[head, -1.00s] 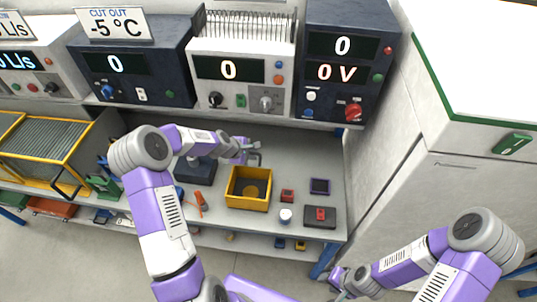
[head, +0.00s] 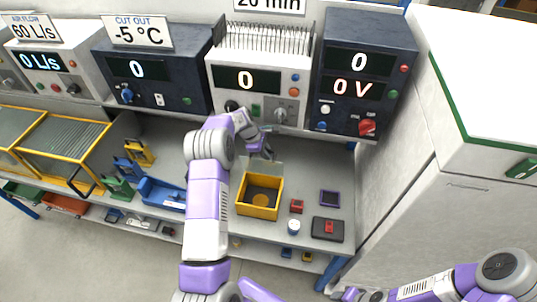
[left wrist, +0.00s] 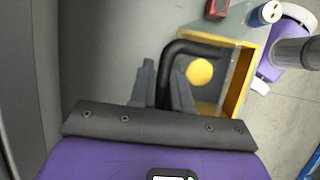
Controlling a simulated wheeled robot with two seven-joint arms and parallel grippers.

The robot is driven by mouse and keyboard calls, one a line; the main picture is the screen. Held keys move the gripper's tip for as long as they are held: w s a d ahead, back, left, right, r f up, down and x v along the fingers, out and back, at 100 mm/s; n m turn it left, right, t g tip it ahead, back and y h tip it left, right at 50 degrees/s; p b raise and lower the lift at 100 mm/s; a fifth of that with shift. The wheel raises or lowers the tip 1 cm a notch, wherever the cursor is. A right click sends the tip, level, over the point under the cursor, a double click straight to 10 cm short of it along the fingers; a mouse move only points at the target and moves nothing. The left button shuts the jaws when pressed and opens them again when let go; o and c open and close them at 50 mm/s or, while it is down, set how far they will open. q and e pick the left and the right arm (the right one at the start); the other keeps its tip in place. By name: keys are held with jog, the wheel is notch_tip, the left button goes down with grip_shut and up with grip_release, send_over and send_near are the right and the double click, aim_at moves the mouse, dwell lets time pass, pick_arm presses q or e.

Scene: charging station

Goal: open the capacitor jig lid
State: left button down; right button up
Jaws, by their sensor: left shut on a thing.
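The capacitor jig is a yellow open-topped box (head: 259,211) on the bench, with a dark inside and a round yellow disc in it. A pale see-through panel, seemingly its lid (head: 264,168), stands up at the box's back edge. My left gripper (head: 263,152) is above and behind the box, at this panel. In the left wrist view, its fingers (left wrist: 165,85) are shut on a black bent handle (left wrist: 190,47); the yellow box wall (left wrist: 245,80) is to the right. The lid's exact angle is hard to tell. My right gripper (head: 345,293) is low at the bottom edge, too small to read.
A small red block (head: 297,206), a white-and-blue cylinder (head: 293,226), a dark pad with a red piece (head: 327,229) and a purple-framed square (head: 330,198) lie right of the jig. Instruments (head: 259,80) line the shelf above. A blue tray (head: 162,194) is at left.

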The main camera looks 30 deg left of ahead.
pick_arm(q)
jog(key=shift+w+f, duration=0.15)
jog(key=shift+w, duration=0.1)
dwell(0.3)
jog(key=c, duration=1.2)
grip_release()
jog(key=shift+a, duration=0.1)
jog(key=shift+o, duration=0.2)
jog(key=b+v, duration=0.1)
jog(key=v, duration=0.6)
jog(key=shift+a+r, duration=0.15)
jog(key=shift+r, duration=0.1)
